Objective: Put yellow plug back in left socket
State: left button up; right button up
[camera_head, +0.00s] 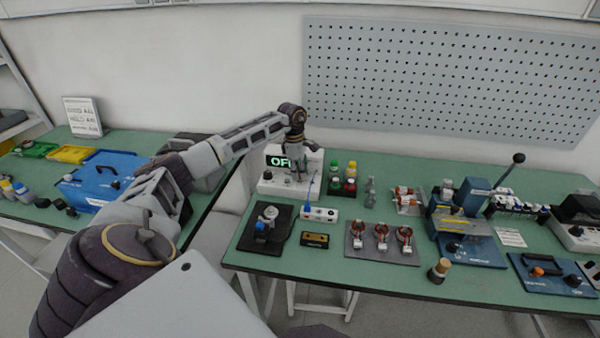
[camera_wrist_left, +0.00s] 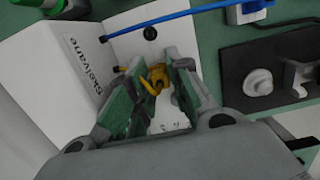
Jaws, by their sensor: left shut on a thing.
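The yellow plug (camera_wrist_left: 156,80) is between the fingers of my left gripper (camera_wrist_left: 152,90) in the left wrist view, and the gripper is shut on it. In the head view my left gripper (camera_head: 292,172) points down over the white tester box (camera_head: 270,186) with the lit "OF" display (camera_head: 279,161). The tester's white panel also shows in the left wrist view (camera_wrist_left: 88,65), with a round black socket (camera_wrist_left: 150,33) beyond the plug. The gripper hides the other socket area, so I cannot tell whether the plug touches it. My right gripper is not in view.
A grey plate with stators (camera_head: 382,243) lies to the right.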

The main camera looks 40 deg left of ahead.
pick_arm(q)
jog(key=shift+f, duration=0.15)
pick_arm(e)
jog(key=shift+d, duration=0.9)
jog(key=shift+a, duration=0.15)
pick_arm(q)
jog(key=shift+f, duration=0.2)
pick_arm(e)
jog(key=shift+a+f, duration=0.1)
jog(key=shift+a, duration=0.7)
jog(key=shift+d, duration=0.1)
pick_arm(q)
jog(key=shift+f, duration=0.3)
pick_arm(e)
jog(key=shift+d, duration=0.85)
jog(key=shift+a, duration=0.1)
